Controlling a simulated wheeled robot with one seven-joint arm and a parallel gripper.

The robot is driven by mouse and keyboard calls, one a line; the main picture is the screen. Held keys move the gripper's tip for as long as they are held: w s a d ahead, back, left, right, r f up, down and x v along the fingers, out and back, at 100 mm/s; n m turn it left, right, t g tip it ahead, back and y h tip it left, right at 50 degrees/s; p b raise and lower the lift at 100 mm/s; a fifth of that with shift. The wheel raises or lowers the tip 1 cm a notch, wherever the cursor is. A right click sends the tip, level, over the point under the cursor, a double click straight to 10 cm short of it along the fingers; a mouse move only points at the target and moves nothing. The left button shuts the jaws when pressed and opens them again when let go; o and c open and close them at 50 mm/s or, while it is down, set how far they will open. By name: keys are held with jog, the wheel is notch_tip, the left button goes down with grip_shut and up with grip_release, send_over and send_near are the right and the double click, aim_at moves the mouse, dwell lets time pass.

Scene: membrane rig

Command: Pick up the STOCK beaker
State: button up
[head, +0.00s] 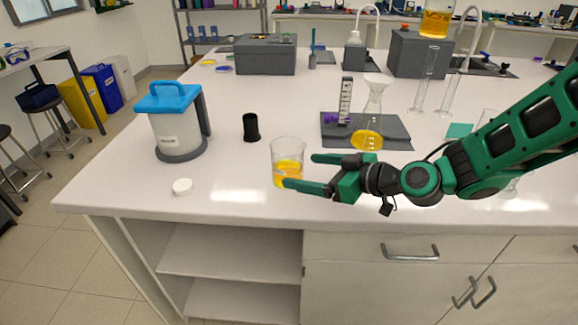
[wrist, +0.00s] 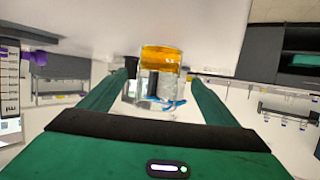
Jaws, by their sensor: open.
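A clear glass beaker (head: 288,150) with yellow liquid in its lower part stands upright near the front of the white bench. It has a small label too small to read, so I cannot tell whether it says STOCK. My gripper (head: 300,171) is open, coming from the right with its fingers level. Its near fingertip overlaps the beaker's lower right in the head view. In the wrist view the beaker (wrist: 162,60) appears upside down, between and beyond the tips of my gripper (wrist: 160,78). I see no finger clearly touching it.
Another beaker (head: 436,20) of yellow liquid stands on a grey box (head: 418,55). A flask (head: 370,120) stands on a dark mat (head: 398,134) behind my gripper. A black cup (head: 251,127), white cap (head: 182,186) and blue-lidded jug (head: 176,125) are to the left.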

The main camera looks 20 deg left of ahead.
aim_at(287, 167)
jog(key=shift+x, duration=3.55)
jog(key=shift+w, duration=0.1)
jog(key=c, duration=1.4)
